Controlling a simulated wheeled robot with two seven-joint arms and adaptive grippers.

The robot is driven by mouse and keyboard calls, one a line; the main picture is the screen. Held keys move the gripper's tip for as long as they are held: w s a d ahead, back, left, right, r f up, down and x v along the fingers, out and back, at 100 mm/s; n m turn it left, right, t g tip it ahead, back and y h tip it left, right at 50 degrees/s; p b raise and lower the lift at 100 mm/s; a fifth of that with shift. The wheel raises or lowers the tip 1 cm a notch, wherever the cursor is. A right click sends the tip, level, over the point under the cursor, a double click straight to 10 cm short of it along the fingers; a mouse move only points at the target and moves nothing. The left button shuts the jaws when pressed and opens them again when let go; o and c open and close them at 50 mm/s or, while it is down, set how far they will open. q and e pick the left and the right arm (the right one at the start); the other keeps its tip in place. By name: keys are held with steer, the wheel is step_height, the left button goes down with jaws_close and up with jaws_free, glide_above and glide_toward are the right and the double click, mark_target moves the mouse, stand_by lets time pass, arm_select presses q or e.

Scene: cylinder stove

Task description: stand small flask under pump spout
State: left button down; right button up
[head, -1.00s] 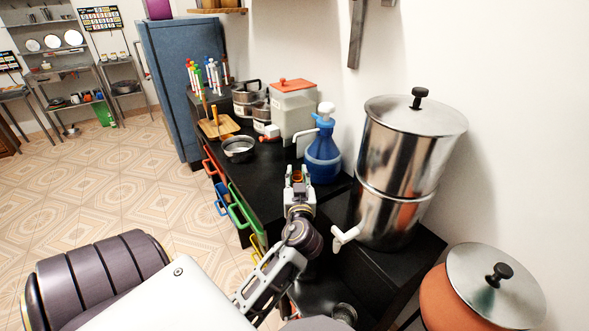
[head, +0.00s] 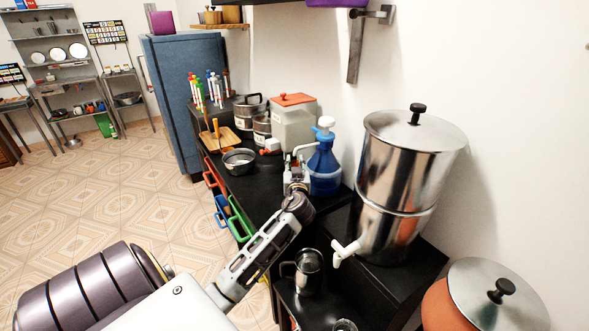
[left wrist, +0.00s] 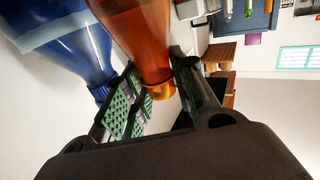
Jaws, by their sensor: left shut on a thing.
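The pump bottle (head: 324,166) is blue with a white pump head, standing on the black counter; its white spout (head: 304,148) points left in the head view. My left gripper (head: 296,172) is beside it, under the spout. In the left wrist view it is shut on the neck of the amber small flask (left wrist: 138,38), whose body extends to the top edge. The flask leans the same way there as the blue bottle (left wrist: 65,45), so it looks roughly upright. In the head view the gripper mostly hides the flask; I cannot tell whether it touches the counter.
A steel bowl (head: 239,161) and a white container with a red lid (head: 293,122) stand farther back. A tall steel urn with a white tap (head: 345,252) stands right of my arm. A steel mug (head: 308,272) sits on a lower surface near me.

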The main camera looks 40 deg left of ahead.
mark_target(295, 162)
arm_select(q)
steer(key=shift+x, duration=1.6)
